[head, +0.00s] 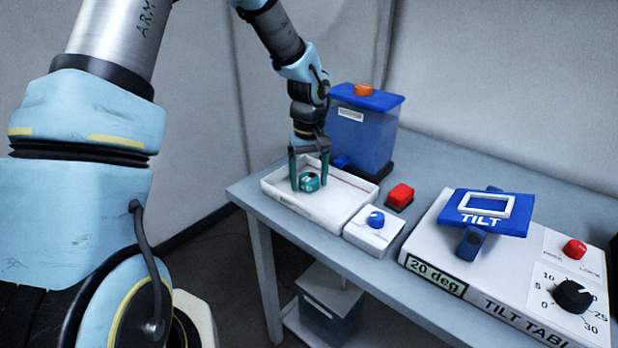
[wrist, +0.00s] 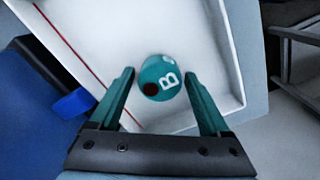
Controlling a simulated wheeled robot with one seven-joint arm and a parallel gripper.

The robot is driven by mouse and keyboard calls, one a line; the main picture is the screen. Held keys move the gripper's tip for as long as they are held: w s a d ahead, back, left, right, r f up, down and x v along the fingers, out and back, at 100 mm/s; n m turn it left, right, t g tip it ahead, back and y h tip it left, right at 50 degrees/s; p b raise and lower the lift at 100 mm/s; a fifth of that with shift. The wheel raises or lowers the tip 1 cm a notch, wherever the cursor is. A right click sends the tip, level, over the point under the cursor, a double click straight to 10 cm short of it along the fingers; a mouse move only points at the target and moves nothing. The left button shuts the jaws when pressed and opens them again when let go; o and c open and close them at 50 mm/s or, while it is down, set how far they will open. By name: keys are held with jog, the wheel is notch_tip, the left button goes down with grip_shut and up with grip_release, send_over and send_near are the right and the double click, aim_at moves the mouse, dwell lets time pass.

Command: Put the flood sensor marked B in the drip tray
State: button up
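The flood sensor marked B (wrist: 163,74) is a small round teal puck with a white letter B and a dark spot. It also shows in the head view (head: 311,182), inside the white drip tray (head: 345,208). The tray fills much of the wrist view too (wrist: 215,35), with a red line along one side. My gripper (head: 308,178) points down into the tray. In the wrist view my gripper (wrist: 161,76) is open, with the sensor between its teal fingers and a visible gap on both sides.
A blue tank (head: 362,135) with an orange knob stands behind the tray. A white box with a blue knob (head: 376,219) and a red block (head: 400,195) sit at its right. The tilt table (head: 500,250) fills the right side of the bench.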

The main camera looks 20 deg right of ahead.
aim_at(309, 177)
jog(key=shift+o, duration=0.5)
jog(key=shift+r, duration=0.1)
jog(key=shift+r, duration=0.2)
notch_tip(309, 177, up, 12)
jog(key=b, duration=0.2)
jog(key=s+a+f, duration=0.2)
jog(key=a, duration=0.8)
jog(key=s+a+f+t, duration=0.1)
jog(key=s+a, duration=0.2)
jog(key=a, duration=0.6)
jog(key=s+a+f, duration=0.2)
jog(key=a, duration=0.8)
jog(key=shift+s+a+f+t, duration=0.25)
jog(key=shift+a+f+t, duration=0.05)
jog(key=shift+a, duration=0.05)
